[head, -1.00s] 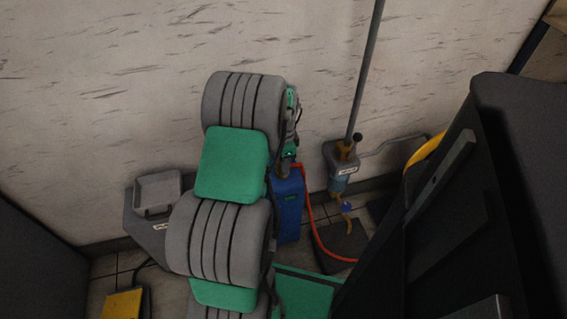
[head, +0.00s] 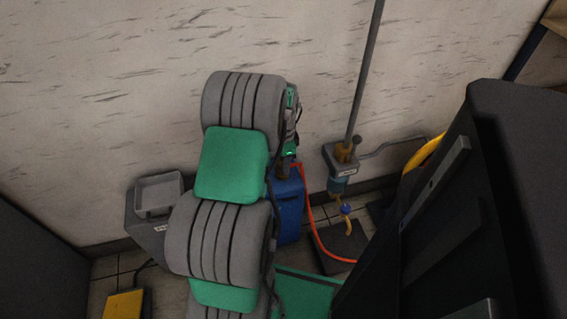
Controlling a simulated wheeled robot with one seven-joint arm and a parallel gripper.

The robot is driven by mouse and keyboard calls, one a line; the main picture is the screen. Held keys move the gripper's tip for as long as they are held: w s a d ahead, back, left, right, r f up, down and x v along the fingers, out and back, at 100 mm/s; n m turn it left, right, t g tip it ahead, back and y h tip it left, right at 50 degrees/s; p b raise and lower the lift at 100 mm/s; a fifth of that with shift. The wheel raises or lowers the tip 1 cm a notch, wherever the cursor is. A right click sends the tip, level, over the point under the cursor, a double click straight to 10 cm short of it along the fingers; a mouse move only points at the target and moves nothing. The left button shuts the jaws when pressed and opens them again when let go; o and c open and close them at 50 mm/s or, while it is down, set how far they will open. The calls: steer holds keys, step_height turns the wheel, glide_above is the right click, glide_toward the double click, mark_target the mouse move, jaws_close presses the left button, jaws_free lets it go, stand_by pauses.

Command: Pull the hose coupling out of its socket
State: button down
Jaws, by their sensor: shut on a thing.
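My gripper (head: 286,168) is at the end of my grey and green arm, pointing down just above a blue unit (head: 288,208) by the wall. Its fingers are small, dark and mostly hidden by my own wrist and arm. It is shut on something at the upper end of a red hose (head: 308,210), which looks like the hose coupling. The coupling itself is hard to make out. The hose runs from there down the right side of the blue unit to the floor. The socket is not clearly seen.
A grey pole (head: 364,70) rises from a fitting (head: 343,158) with a blue and yellow valve (head: 346,209) below it. A large black cabinet (head: 490,200) fills the right.

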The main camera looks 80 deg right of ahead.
steer(key=shift+r+p, duration=1.7)
steer(key=shift+r, duration=0.65)
